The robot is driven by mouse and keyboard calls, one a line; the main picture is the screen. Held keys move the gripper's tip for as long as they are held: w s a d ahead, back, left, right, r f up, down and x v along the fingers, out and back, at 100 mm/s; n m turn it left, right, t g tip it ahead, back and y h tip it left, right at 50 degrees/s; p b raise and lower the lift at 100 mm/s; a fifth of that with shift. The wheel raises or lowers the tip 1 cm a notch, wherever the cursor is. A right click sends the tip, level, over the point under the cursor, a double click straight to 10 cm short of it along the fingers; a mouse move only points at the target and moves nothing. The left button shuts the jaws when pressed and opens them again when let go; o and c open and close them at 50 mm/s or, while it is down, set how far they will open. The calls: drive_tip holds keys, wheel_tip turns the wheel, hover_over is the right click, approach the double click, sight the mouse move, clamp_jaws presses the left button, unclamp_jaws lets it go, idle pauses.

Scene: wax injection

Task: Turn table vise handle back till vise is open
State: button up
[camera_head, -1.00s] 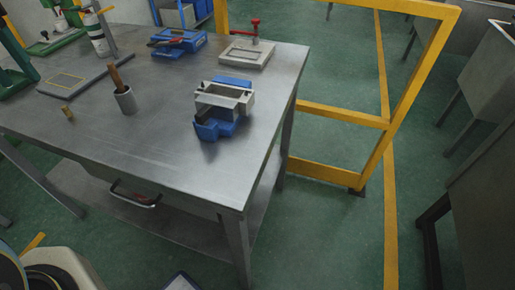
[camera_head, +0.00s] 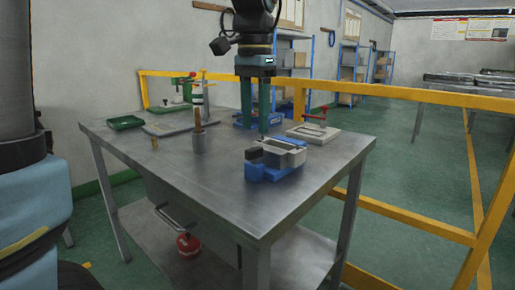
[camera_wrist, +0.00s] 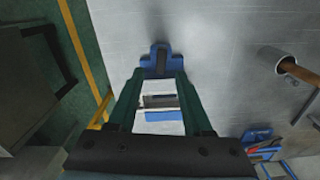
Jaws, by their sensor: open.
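The table vise (camera_head: 272,172) has a blue body and pale metal jaws. It sits on the right part of the metal table. A dark piece, perhaps its handle (camera_head: 254,154), is at its left end. My gripper (camera_head: 256,132) points straight down with two green fingers, open and empty, above and just behind the vise. In the wrist view the vise's blue end (camera_wrist: 160,53) shows beyond the fingertips of my gripper (camera_wrist: 163,76), and its pale jaws show between the fingers. I see no contact. How wide the jaws stand apart is unclear.
A grey cup (camera_head: 199,143) with a brown-handled tool stands left of the vise. A red-handled clamp plate (camera_head: 314,133) lies behind it to the right. A green tray (camera_head: 125,123) is at far left. The front of the metal table (camera_head: 215,190) is clear. Yellow rails stand behind.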

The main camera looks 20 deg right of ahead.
sight(254, 148)
wheel_tip(254, 148, down, 6)
drive_tip(key=shift+r+b, duration=0.15)
drive_tip(key=shift+b, duration=0.15)
drive_tip(key=shift+c, duration=0.2)
clamp_jaws()
idle(0.3)
